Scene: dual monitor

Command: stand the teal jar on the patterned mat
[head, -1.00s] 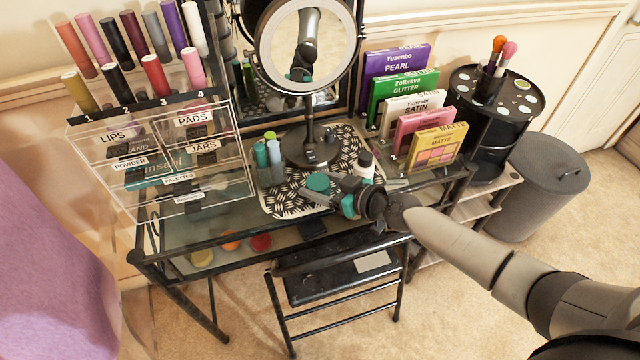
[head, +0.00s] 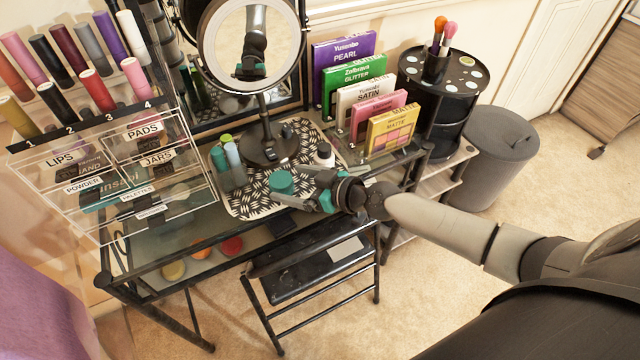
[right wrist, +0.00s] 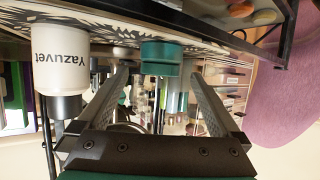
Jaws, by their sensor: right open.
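The teal jar (head: 282,182) stands upright on the black-and-white patterned mat (head: 246,203), in front of the round mirror's base. In the right wrist view, which shows the scene upside down, the jar (right wrist: 160,58) sits between and just beyond the fingertips. My right gripper (head: 304,186) is open beside the jar, on its right in the head view. In the right wrist view a gap shows between the jar and each finger of the gripper (right wrist: 159,74). My left gripper is not in view.
A white bottle (head: 325,155) stands close behind my right gripper; it also shows in the wrist view (right wrist: 62,62). A black stool (head: 300,272) stands in front of the table.

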